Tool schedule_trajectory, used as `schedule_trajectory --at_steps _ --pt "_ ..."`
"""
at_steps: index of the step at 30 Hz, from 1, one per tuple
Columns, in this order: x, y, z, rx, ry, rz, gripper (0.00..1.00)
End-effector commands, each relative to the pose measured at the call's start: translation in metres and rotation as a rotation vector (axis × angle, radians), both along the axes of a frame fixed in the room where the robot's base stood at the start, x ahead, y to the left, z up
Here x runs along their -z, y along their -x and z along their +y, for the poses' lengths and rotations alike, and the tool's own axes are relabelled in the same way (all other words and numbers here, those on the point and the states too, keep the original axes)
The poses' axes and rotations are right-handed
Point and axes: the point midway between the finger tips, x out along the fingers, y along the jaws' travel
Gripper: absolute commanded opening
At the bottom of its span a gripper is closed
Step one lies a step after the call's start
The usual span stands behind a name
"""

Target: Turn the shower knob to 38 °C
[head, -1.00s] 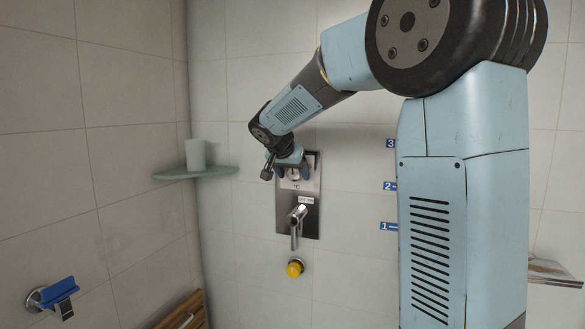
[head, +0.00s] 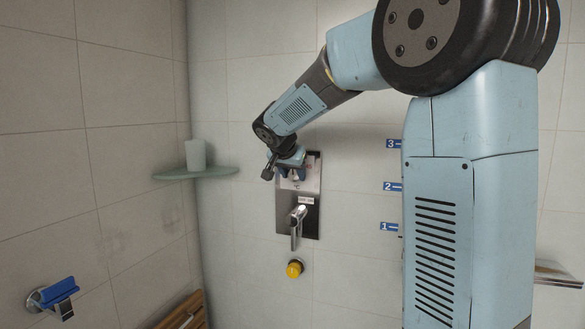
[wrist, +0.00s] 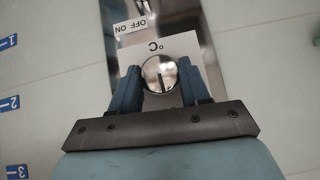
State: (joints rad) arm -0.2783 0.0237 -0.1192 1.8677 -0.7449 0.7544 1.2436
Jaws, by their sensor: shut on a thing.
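The shower knob (wrist: 160,75) is a round metal dial with a dark pointer mark, on a white dial plate (wrist: 203,50) marked "°C". In the wrist view its pointer mark points roughly down the picture, toward my gripper's palm. My gripper (wrist: 159,80) has one blue finger on each side of the knob and is shut on it. In the head view my gripper (head: 291,170) is at the upper part of the metal wall panel (head: 312,222) and covers most of the knob. The temperature numbers cannot be read in either view.
Below the knob on the same panel is a lever handle (head: 297,225) by an "OFF ON" label (head: 306,201). A yellow button (head: 294,269) is lower on the wall. A glass corner shelf (head: 196,174) with a white cup (head: 195,154) is to the left.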

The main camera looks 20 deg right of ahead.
Motion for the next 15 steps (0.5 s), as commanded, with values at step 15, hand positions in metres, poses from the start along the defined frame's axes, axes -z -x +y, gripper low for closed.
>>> schedule_trajectory --at_steps 15 --pt "-0.0005 0.0003 -0.0001 -0.001 -0.051 -0.039 0.54"
